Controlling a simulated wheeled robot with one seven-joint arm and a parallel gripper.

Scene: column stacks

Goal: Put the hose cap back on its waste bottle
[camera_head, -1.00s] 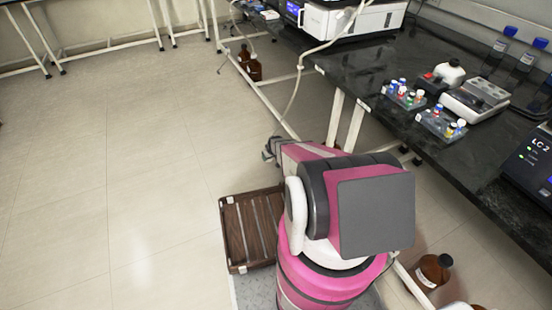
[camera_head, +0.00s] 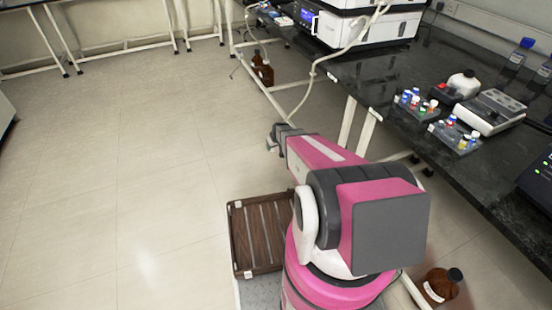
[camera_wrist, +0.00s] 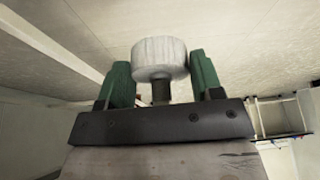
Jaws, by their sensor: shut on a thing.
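My gripper (camera_head: 277,137) is at the end of my outstretched pink arm, over the floor left of the bench. In the wrist view its green fingers (camera_wrist: 162,78) stand either side of a pale round cap (camera_wrist: 160,57) with a dark stem, and are shut on it. A pale hose (camera_head: 313,78) runs from the bench instrument down to near my gripper. Two brown bottles, one in front (camera_head: 266,75) and one behind (camera_head: 257,57), stand on the floor by the bench's far end, beyond my gripper. I cannot tell whether either is open.
The black bench (camera_head: 375,78) carries instruments and vial racks (camera_head: 455,136). Its white lower rail and legs (camera_head: 348,122) lie right of my gripper. A brown slatted crate (camera_head: 236,240) sits beside my arm. Another brown bottle (camera_head: 438,287) stands at lower right. Floor at left is clear.

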